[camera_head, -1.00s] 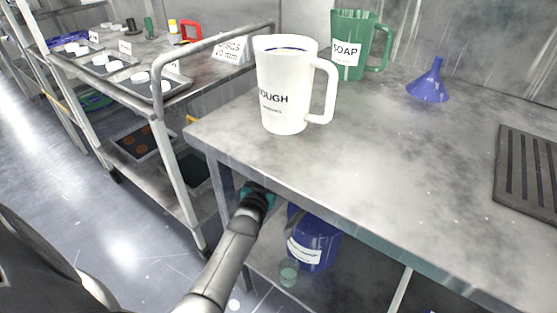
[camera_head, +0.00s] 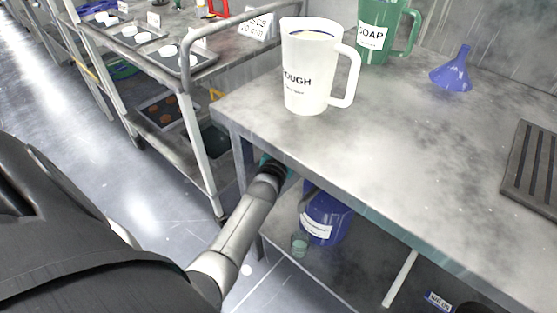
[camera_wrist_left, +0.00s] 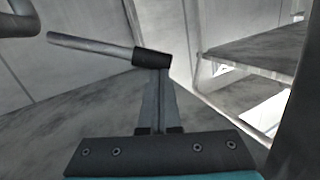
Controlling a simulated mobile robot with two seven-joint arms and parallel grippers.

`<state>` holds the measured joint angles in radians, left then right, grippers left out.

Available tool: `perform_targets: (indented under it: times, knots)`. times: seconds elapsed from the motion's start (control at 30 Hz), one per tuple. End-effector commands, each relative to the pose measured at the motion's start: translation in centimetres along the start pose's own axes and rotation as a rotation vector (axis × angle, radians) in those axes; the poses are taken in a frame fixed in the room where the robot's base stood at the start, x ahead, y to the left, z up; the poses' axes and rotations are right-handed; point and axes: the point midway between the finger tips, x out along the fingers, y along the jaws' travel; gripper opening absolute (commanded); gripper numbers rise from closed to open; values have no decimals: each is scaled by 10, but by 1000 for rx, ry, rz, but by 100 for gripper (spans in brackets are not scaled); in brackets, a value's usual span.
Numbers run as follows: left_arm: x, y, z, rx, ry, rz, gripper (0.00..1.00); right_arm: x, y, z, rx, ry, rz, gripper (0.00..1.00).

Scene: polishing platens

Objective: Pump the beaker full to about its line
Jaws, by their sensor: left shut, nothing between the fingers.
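A small greenish clear beaker (camera_head: 300,244) stands on the lower shelf, in front and left of a blue container (camera_head: 328,217) with a white label. The table hides the container's top. My left arm reaches under the table edge, which hides its fingers in the head view. In the left wrist view my left gripper (camera_wrist_left: 160,80) is shut and empty. A pump head with a grey spout (camera_wrist_left: 90,47) and dark collar (camera_wrist_left: 151,59) is just beyond its fingertips; I cannot tell whether they touch. The beaker's line and fill level are too small to read. My right gripper is out of view.
On the table (camera_head: 410,145) stand a white jug (camera_head: 310,75) lettered "OUGH", a green SOAP jug (camera_head: 378,35), a blue funnel (camera_head: 452,75) and a slotted dark plate (camera_head: 535,165). A trolley (camera_head: 205,150) with trays stands left. The table's front edge overhangs my arm.

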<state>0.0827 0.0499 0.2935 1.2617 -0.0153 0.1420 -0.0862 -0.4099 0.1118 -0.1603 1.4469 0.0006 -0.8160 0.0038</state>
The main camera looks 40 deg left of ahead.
Motion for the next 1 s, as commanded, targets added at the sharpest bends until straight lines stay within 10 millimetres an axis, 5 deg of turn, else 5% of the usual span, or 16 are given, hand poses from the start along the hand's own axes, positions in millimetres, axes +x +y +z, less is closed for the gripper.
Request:
perform_targets:
  times: [1.0]
  knots:
    - [-98,0,-2,0,0,0,0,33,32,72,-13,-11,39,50]
